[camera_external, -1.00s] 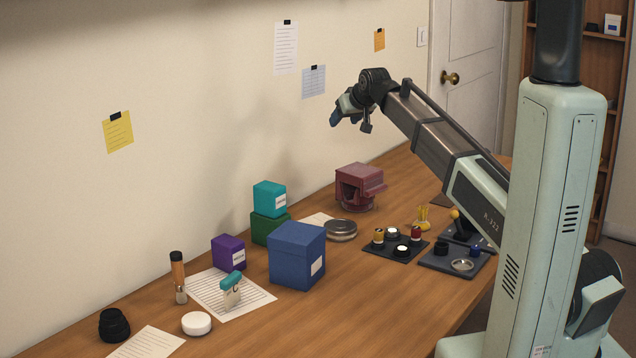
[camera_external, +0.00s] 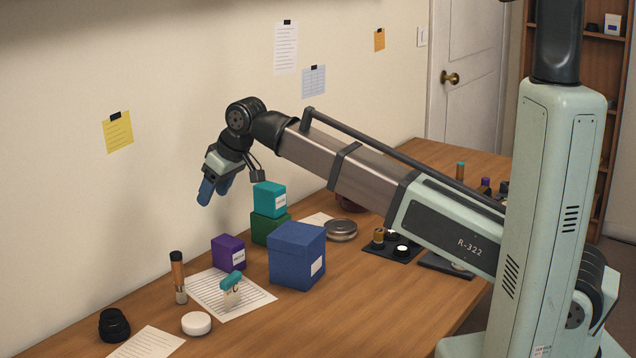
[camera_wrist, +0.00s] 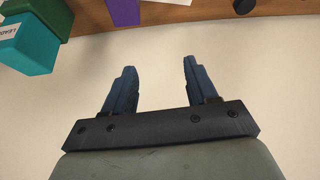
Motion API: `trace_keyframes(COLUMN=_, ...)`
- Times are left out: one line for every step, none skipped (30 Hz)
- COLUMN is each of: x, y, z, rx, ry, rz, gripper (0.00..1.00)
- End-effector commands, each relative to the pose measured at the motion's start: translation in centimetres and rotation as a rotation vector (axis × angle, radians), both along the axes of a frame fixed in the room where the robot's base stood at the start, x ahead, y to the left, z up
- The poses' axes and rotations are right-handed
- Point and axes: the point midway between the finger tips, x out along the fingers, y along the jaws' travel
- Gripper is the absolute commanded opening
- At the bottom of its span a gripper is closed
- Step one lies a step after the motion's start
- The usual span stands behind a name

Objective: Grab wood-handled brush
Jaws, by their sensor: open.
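The wood-handled brush (camera_external: 178,277) stands upright at the left part of the table, near the wall, with its orange-brown handle up and its pale bristles down. My gripper (camera_external: 206,192) is in the air above the table, close to the wall, up and to the right of the brush and well apart from it. In the wrist view my gripper (camera_wrist: 157,82) has two blue fingers spread with nothing between them. I cannot make out the brush for sure in the wrist view.
A purple box (camera_external: 228,252) stands right of the brush. A teal box (camera_external: 269,199) sits on a green box (camera_external: 266,230), beside a blue box (camera_external: 297,258). A black lens part (camera_external: 114,326) and a white disc (camera_external: 196,324) lie near the brush. The wall is close behind.

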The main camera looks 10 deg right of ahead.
Motion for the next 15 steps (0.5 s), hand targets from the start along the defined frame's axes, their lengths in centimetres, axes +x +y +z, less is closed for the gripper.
trace_keyframes(x=-2.3, y=1.1, z=-0.2, rx=-0.013, ry=0.01, rz=0.033, gripper=0.57)
trace_keyframes(x=-3.5, y=1.7, z=-0.3, rx=-0.02, ry=0.015, rz=0.049, gripper=0.57)
trace_keyframes(x=-4.9, y=2.3, z=-0.4, rx=-0.03, ry=0.023, rz=0.069, gripper=0.57)
trace_keyframes(x=-5.9, y=2.7, z=-0.4, rx=-0.038, ry=0.028, rz=0.084, gripper=0.57)
trace_keyframes(x=-6.8, y=3.1, z=-0.5, rx=-0.043, ry=0.032, rz=0.096, gripper=0.57)
trace_keyframes(x=-8.0, y=3.5, z=-0.6, rx=-0.051, ry=0.037, rz=0.112, gripper=0.57)
trace_keyframes(x=-8.7, y=3.8, z=-0.6, rx=-0.057, ry=0.041, rz=0.122, gripper=0.57)
trace_keyframes(x=-9.4, y=4.0, z=-0.7, rx=-0.062, ry=0.044, rz=0.131, gripper=0.57)
trace_keyframes(x=-10.1, y=4.3, z=-0.7, rx=-0.067, ry=0.047, rz=0.142, gripper=0.57)
trace_keyframes(x=-10.6, y=4.4, z=-0.8, rx=-0.07, ry=0.049, rz=0.147, gripper=0.57)
trace_keyframes(x=-10.9, y=4.6, z=-0.8, rx=-0.073, ry=0.05, rz=0.152, gripper=0.57)
trace_keyframes(x=-11.3, y=4.7, z=-0.8, rx=-0.076, ry=0.052, rz=0.158, gripper=0.57)
trace_keyframes(x=-11.5, y=4.8, z=-0.9, rx=-0.077, ry=0.054, rz=0.161, gripper=0.57)
trace_keyframes(x=-11.7, y=4.9, z=-1.0, rx=-0.079, ry=0.054, rz=0.163, gripper=0.57)
trace_keyframes(x=-11.7, y=5.0, z=-1.2, rx=-0.08, ry=0.055, rz=0.164, gripper=0.57)
